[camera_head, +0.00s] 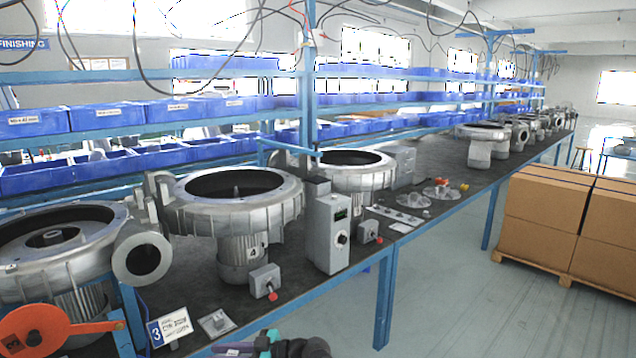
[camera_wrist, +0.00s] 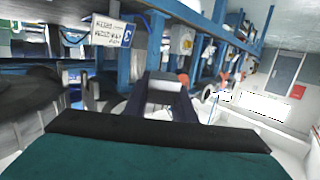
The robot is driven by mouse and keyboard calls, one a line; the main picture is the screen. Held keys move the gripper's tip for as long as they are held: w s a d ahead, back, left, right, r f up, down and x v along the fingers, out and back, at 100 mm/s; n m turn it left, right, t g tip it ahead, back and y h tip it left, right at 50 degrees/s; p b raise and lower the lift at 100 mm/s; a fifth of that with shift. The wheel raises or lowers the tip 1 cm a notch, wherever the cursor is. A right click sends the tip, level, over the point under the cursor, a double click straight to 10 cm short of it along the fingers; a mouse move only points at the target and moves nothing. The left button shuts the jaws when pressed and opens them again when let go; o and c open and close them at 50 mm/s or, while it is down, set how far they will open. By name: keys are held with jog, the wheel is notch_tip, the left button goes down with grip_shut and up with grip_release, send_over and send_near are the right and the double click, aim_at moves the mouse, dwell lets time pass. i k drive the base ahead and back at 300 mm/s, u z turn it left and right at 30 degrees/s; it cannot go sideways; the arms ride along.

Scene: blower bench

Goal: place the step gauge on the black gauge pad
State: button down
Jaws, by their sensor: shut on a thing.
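My gripper (camera_head: 236,349) is at the bottom edge of the head view, in front of the bench's near edge and partly cut off. In the wrist view its dark fingers are closed around a small grey block (camera_wrist: 165,87). This is probably the step gauge, but its steps cannot be made out. The teal and black part of my own gripper fills the bottom of the wrist view. I cannot pick out the black gauge pad against the dark bench top (camera_head: 190,285) in either view.
A card marked 3 (camera_head: 170,328) and a small pale plate (camera_head: 216,322) are near the bench's front edge. Blower housings (camera_head: 238,200), a grey control box (camera_head: 327,235) and a small switch box (camera_head: 265,281) stand behind. Orange-red equipment (camera_head: 60,330) is at lower left.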

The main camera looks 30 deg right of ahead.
aim_at(317, 179)
jog(key=u, duration=0.3)
jog(key=i, duration=1)
jog(key=z, duration=0.3)
